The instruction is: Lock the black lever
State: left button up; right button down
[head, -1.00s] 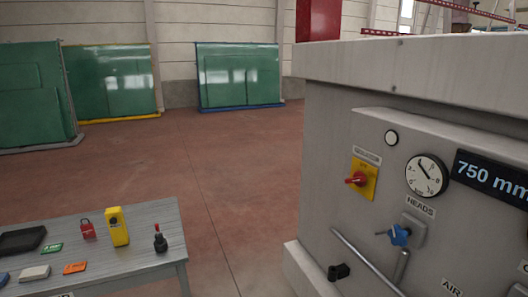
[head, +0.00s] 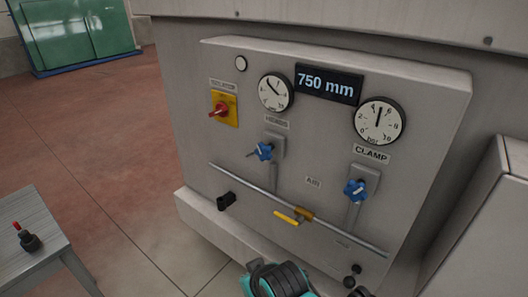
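A black part that looks like a short lever or handle (head: 226,201) sticks out low on the left of the grey machine panel (head: 225,150), below the left end of a thin pipe. I cannot tell whether it is locked. Separate small black knobs (head: 352,276) sit at the bottom right of the panel. No lock shows on the black part.
A yellow lever (head: 288,216) sits on the horizontal pipe (head: 345,233). A red switch (head: 218,110) and two blue valves, heads (head: 262,152) and clamp (head: 355,190), project from the panel. A grey table (head: 35,240) with a red-and-black item (head: 26,236) stands at left.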

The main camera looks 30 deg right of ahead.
aim_at(349, 282)
jog(key=z, duration=2)
